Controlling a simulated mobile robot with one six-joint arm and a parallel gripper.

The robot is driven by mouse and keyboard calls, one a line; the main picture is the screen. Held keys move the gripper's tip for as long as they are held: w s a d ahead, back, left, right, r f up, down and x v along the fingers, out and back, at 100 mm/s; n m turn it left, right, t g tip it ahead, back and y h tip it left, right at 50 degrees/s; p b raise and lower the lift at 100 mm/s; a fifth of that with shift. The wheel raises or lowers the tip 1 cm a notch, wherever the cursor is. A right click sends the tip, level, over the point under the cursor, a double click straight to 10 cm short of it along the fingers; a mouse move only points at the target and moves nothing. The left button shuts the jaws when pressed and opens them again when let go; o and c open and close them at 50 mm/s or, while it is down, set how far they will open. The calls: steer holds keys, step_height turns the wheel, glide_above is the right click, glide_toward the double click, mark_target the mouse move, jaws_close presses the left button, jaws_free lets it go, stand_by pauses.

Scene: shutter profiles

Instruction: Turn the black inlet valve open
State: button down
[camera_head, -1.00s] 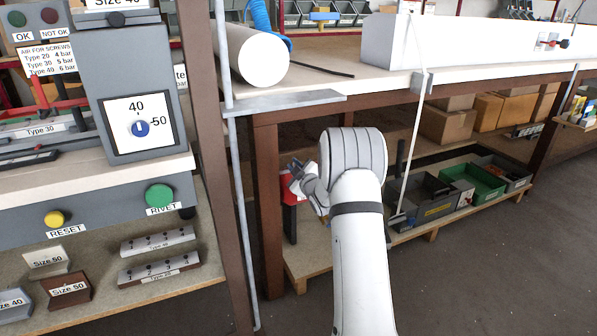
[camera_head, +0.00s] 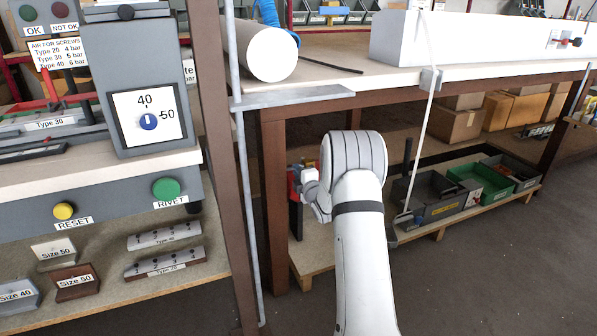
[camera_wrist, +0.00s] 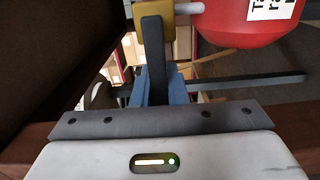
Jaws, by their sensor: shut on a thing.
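The black inlet valve lever (camera_wrist: 153,48) is a flat dark bar in the wrist view. It runs from a brass-coloured valve body (camera_wrist: 183,10) at the top down between the blue-grey fingers of my gripper (camera_wrist: 158,88). The gripper is shut on the lever. The brass body joins a pale pipe leading to a red tank (camera_wrist: 240,25) with a white label, cut off by the frame. In the head view, the red tank (camera_head: 293,184) shows beside the table leg, and my gripper (camera_head: 301,178) is at it. My arm hides part of this area, and the lever cannot be made out there.
A brown table leg (camera_head: 275,200) stands just left of my gripper. The white workbench top (camera_head: 330,77) is above it. Grey and green bins (camera_head: 478,182) sit on the low shelf at right. Open floor (camera_head: 480,270) lies at the front right.

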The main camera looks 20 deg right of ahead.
steer(key=shift+a+f, duration=0.1)
steer(key=shift+f, duration=0.1)
stand_by(0.4)
steer(key=c, duration=1.4)
jaws_free()
steer(key=shift+c, duration=0.2)
steer(key=shift+r, duration=0.1)
steer(key=s+p, duration=0.2)
steer(key=s, duration=0.5)
steer(key=shift+s, duration=0.4)
